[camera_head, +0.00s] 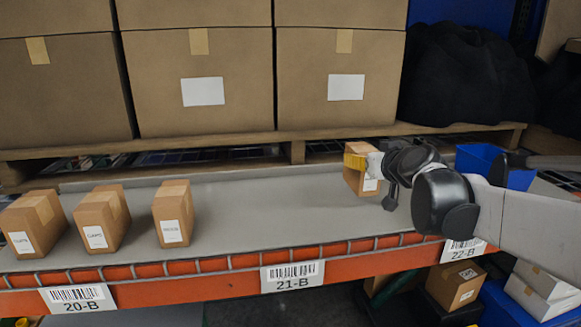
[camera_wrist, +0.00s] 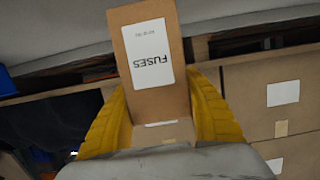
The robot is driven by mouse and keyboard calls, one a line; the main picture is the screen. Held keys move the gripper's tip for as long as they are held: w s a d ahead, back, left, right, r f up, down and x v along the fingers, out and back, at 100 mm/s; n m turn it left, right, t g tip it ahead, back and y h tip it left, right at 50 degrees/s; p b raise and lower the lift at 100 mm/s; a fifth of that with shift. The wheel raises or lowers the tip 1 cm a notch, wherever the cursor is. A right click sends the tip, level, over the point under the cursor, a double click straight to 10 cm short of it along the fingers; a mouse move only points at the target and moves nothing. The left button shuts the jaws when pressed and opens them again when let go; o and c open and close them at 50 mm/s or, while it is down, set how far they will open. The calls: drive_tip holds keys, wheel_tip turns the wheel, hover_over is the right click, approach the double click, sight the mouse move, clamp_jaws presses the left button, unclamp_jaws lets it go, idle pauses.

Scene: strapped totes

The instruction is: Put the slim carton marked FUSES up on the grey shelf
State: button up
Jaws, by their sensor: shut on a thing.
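The slim brown carton with a white FUSES label (camera_wrist: 152,56) is between the yellow fingers of my gripper in the wrist view. In the head view, the carton (camera_head: 371,185) is at the right part of the grey shelf (camera_head: 270,205), with my gripper (camera_head: 357,161) shut on its upper part. It looks roughly upright there. Whether its base touches the shelf or hangs just above it, I cannot tell. My gripper and arm come in from the right and hide part of the shelf behind them.
Three small labelled cartons (camera_head: 101,217) stand at the shelf's left. The middle of the shelf is clear. Large boxes (camera_head: 235,110) sit on a wooden pallet behind. A blue bin (camera_head: 473,158) is at the right. An orange beam (camera_head: 200,290) with wire edging runs along the front.

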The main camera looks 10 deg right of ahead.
wheel_tip(320, 180, down, 4)
drive_tip(key=shift+r, duration=0.2)
drive_tip(key=shift+s, duration=0.1)
drive_tip(key=o, duration=1.4)
drive_tip(key=shift+f, duration=0.1)
drive_tip(key=shift+c, duration=0.2)
